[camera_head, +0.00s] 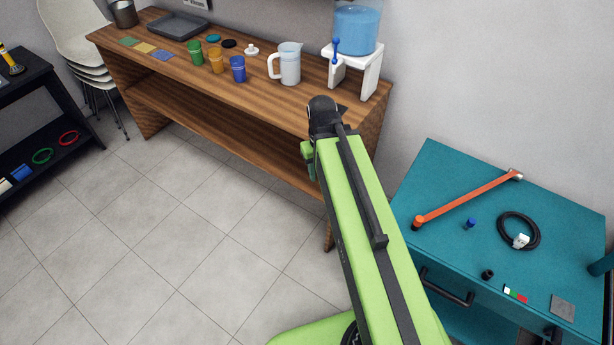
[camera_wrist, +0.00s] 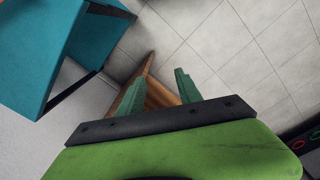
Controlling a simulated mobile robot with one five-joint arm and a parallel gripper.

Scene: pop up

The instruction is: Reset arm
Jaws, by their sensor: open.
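My green arm reaches forward in the head view, its far end close to the right part of the wooden table (camera_head: 215,100). In the wrist view my gripper (camera_wrist: 158,88) has its two green fingers spread apart, with nothing between them but the view of the wooden table (camera_wrist: 156,97) and the tiled floor beyond. In the head view only a little green of the gripper shows beside the arm's dark end; its fingertips are hidden there.
A teal cabinet (camera_head: 440,190) with an orange-handled tool (camera_head: 465,200) and a black cable (camera_head: 520,228) stands close on the right. Cups, a pitcher (camera_head: 290,65) and a water dispenser (camera_head: 356,28) stand on the wooden table. The tiled floor (camera_head: 150,230) on the left is clear.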

